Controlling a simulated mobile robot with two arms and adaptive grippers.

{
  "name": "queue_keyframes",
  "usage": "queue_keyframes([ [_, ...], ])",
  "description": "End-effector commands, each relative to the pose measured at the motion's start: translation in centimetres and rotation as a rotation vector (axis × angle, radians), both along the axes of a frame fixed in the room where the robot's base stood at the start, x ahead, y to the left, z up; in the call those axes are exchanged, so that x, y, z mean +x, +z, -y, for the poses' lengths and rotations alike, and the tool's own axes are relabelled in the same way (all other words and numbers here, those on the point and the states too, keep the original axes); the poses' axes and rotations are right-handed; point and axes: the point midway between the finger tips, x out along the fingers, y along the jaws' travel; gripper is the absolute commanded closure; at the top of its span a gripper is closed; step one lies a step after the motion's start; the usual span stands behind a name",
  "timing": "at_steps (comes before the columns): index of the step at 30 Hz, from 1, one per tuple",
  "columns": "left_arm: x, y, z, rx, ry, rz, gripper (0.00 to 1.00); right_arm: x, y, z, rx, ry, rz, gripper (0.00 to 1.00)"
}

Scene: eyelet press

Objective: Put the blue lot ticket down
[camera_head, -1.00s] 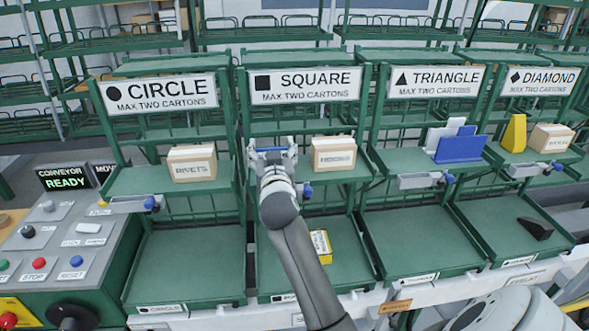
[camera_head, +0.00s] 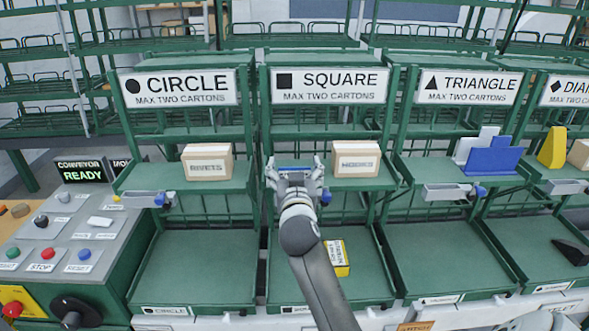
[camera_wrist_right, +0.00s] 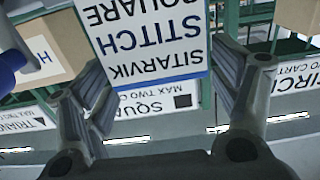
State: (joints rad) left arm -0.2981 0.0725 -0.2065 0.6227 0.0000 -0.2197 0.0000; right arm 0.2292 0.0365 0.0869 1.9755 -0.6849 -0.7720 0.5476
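The lot ticket (camera_wrist_right: 145,35) is a white card with a blue edge, printed SQUARE STITCH SITARVIK, and reads upside down in the right wrist view. My right gripper (camera_wrist_right: 160,85) has its fingers wide apart, one at each side edge of the card, and they appear to touch it. In the head view my right gripper (camera_head: 293,166) is at the SQUARE bay, left of the HOOKS carton (camera_head: 355,160), with a blue strip of the ticket (camera_head: 295,169) between its fingertips. Whether the ticket touches the shelf is hidden. My left gripper is not in view.
The CIRCLE bay holds a RIVETS carton (camera_head: 207,162). A yellow box (camera_head: 336,257) lies on the lower SQUARE tray. The control panel (camera_head: 60,235) is at left.

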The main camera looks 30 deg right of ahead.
Motion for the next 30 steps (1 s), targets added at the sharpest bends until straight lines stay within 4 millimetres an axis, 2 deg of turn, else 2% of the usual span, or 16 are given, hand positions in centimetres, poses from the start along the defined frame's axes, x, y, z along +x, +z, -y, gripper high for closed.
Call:
queue_keyframes([
  [5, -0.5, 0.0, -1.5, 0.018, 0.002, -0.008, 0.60, 0.0, 0.1, 0.0, -0.001, 0.000, 0.001, 0.08],
  [14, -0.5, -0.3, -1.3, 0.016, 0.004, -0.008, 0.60, -0.4, 0.0, -0.3, 0.000, 0.001, 0.002, 0.08],
  [20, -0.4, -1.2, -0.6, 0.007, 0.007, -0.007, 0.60, -2.6, -0.2, -1.7, 0.002, 0.002, 0.003, 0.08],
  [30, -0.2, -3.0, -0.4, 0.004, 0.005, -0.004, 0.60, -8.0, -0.2, -4.9, 0.004, 0.001, 0.003, 0.08],
])
